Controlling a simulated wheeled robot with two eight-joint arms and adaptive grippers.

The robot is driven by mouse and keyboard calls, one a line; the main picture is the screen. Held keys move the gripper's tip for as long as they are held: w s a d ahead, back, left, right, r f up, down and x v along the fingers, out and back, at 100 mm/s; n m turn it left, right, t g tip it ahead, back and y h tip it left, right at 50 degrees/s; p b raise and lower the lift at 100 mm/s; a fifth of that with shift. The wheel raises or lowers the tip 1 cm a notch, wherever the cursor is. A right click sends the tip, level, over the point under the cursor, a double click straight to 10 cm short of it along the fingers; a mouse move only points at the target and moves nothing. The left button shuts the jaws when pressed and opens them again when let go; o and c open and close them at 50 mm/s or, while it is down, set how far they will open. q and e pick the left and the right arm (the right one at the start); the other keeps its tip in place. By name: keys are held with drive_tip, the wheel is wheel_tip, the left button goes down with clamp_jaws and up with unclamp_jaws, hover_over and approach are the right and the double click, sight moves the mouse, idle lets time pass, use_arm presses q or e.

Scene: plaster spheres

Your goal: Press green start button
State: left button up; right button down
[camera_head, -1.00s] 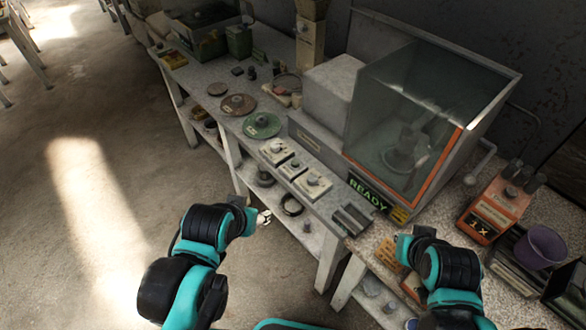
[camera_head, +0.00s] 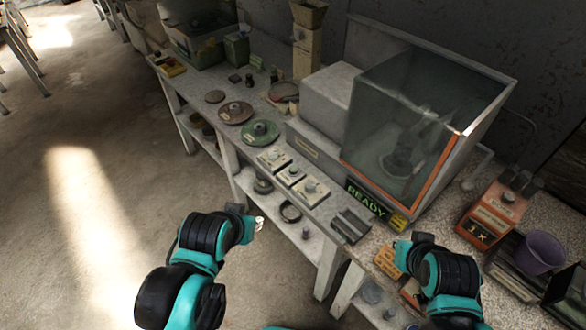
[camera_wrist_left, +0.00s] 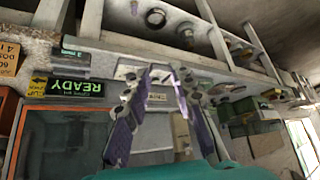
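A machine with a clear hood (camera_head: 405,115) stands on the bench, its front panel lit with a green READY sign (camera_head: 366,200). The sign shows upside down in the left wrist view (camera_wrist_left: 76,88). Three small pale control boxes lie in a row at the bench's front edge: one (camera_head: 273,160), a smaller middle one (camera_head: 291,175) and one with a round knob (camera_head: 312,191). I cannot make out a green start button. My left gripper (camera_wrist_left: 163,72) is open and empty, apart from the boxes, in front of the bench. My right arm's end (camera_head: 405,254) is at lower right; its fingers are unclear.
Round discs, one green (camera_head: 260,132) and one brown (camera_head: 236,112), lie left of the boxes. A dark slotted block (camera_head: 351,225) sits below the READY sign. An orange box (camera_head: 495,208) and a purple cup (camera_head: 540,250) stand at right.

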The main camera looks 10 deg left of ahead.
use_arm(q)
clamp_jaws()
idle(1.0)
